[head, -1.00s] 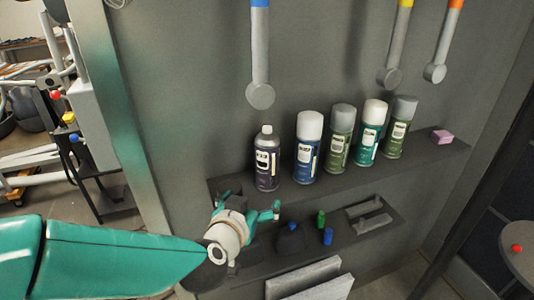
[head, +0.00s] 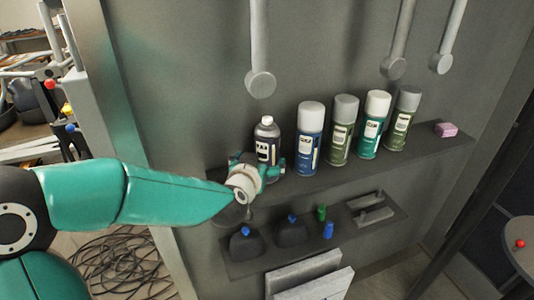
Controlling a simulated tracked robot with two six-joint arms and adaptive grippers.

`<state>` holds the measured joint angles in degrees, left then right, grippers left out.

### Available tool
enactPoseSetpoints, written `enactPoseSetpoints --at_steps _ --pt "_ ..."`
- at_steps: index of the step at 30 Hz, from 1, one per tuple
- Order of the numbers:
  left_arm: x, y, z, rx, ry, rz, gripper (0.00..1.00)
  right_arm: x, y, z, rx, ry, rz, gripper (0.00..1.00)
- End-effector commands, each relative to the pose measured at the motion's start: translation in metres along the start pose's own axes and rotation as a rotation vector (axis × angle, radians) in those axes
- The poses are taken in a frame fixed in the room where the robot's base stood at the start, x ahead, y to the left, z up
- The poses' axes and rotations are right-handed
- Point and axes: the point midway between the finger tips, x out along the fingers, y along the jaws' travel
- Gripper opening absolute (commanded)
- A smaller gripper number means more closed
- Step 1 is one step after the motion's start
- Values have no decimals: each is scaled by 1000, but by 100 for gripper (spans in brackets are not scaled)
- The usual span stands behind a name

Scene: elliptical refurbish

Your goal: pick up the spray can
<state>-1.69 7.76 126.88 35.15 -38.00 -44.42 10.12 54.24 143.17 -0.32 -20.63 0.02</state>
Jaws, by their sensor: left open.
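Several spray cans stand upright in a row on the upper shelf (head: 350,168). My right gripper is out of view.
A lower shelf (head: 262,262) holds dark bottles with blue caps (head: 291,230), small green (head: 320,213) and blue (head: 328,231) items and grey bars. A pink block (head: 446,130) lies at the upper shelf's right end. Grey rods (head: 259,50) hang above the cans.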

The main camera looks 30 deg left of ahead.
Motion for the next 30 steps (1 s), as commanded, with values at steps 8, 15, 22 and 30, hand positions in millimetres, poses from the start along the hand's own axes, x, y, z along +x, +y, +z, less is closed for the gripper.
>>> enactPoseSetpoints --at_steps 8,15,22,30 --pt "35 7 1 1 -2 -1 97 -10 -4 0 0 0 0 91" --pt "49 6 1 0 1 0 97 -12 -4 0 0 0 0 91" --pt "49 6 1 0 1 0 84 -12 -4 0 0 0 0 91" --pt "48 6 1 0 0 0 39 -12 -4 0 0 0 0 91"
